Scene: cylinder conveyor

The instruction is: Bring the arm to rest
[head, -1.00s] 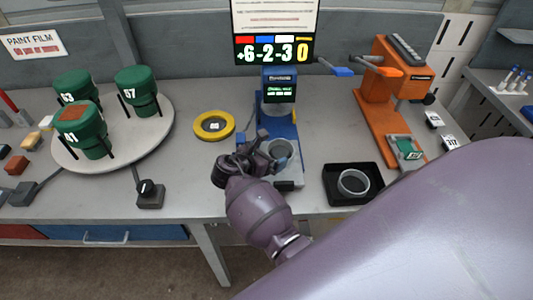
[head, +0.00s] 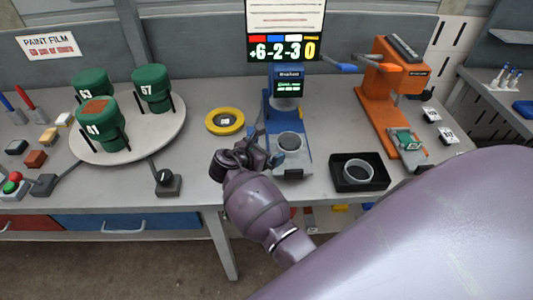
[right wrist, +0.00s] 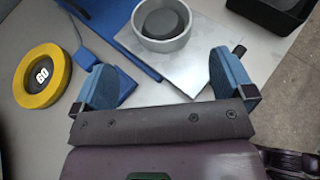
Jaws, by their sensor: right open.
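My right gripper (head: 258,148) is open and empty. In the head view it is just left of and in front of a grey metal ring cup (head: 290,142) standing on the blue device (head: 287,108). In the right wrist view the two blue fingers are spread wide (right wrist: 165,78), with nothing between them. The cup (right wrist: 162,42) stands beyond the fingertips on a metal plate, apart from them. My right arm reaches in from the lower right and covers that part of the head view. My left gripper is not in view.
A yellow ring (head: 225,121) lies left of the blue device. A black tray (head: 343,183) with another ring is to the right, before an orange stand (head: 382,90). Green canisters stand on a round turntable (head: 172,138) at left. The table front edge runs below my gripper.

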